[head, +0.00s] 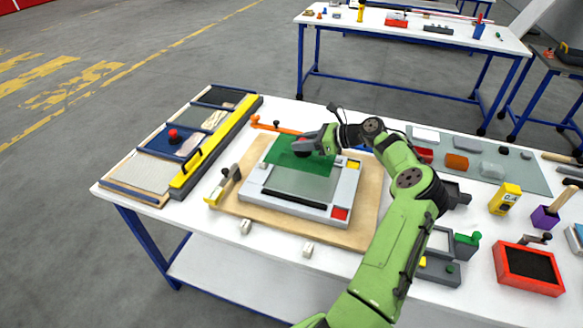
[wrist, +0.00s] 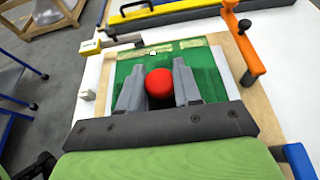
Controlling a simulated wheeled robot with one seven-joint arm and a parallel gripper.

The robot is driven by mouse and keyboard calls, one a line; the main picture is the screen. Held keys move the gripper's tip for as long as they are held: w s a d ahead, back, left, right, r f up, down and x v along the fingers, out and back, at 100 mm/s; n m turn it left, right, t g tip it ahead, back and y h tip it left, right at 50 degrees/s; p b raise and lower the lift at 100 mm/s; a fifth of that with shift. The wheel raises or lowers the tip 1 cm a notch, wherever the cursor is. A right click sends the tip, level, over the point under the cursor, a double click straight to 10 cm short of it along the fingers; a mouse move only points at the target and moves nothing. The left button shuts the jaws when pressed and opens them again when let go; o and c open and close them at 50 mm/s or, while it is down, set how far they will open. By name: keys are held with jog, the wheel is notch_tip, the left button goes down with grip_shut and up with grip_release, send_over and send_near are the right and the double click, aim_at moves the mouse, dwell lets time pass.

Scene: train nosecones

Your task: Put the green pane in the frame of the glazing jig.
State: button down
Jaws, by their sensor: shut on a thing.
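The green pane (head: 288,162) is a thin flat sheet with a red knob (wrist: 160,84) on top. My gripper (wrist: 158,78) is shut on the knob, one grey finger on each side. In the head view my gripper (head: 304,147) and the pane are over the far part of the glazing jig. The jig's grey frame (head: 268,200) lies on a wooden board (head: 232,206). The pane covers the frame's far edge, and the near part of the opening shows uncovered. I cannot tell whether the pane touches the frame.
A yellow-handled clamp (head: 216,193) stands left of the frame, an orange clamp (head: 272,126) behind it. A long yellow bar (head: 212,150) and several panels lie at the left. Two small grey blocks lie in front. My arm crosses the right side, near a yellow device (head: 504,199) and a red tray (head: 506,270).

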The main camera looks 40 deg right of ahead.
jog(key=f, duration=0.3)
jog(key=f+b, duration=0.1)
jog(key=f, duration=0.5)
jog(key=shift+s+f, duration=0.1)
jog(key=shift+s, duration=0.3)
jog(key=c, duration=0.8)
grip_release()
jog(key=shift+f, duration=0.15)
